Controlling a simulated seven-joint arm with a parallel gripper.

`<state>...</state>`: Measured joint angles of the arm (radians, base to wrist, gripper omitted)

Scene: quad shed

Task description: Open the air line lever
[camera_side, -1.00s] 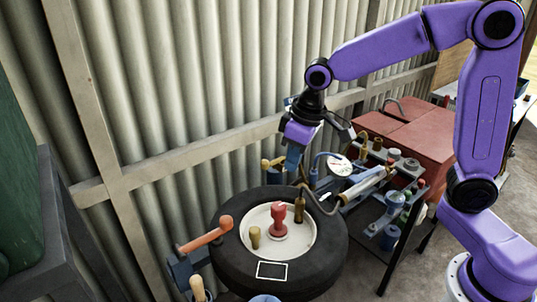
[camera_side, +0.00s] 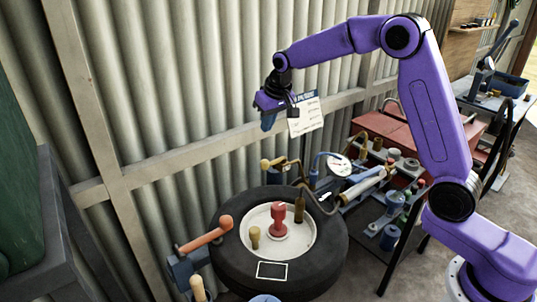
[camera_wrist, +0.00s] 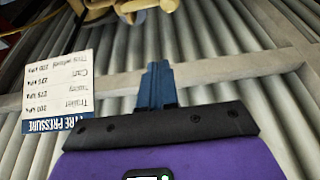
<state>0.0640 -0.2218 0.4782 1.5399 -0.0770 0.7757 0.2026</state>
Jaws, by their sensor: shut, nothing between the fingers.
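A lever with a tan knob (camera_side: 266,164) stands by the wall behind the tyre, near the hose (camera_side: 318,202); I take it for the air line lever, but its exact position is hard to tell. Another lever, with an orange handle (camera_side: 207,236), sits on a blue body at the tyre's left. My gripper (camera_side: 268,122) is shut and empty, in front of the wall above the tan-knobbed lever and apart from it. In the wrist view its blue fingers (camera_wrist: 156,84) are together, pointing towards blurred tan shapes at the top edge.
The black tyre (camera_side: 330,258) holds a pale hub with red and brass pieces. A pressure gauge (camera_side: 338,164), an inflator and a cluttered cart stand to the right, with a red toolbox (camera_side: 398,133) behind. A tyre pressure sheet (camera_side: 306,114) hangs on the corrugated wall.

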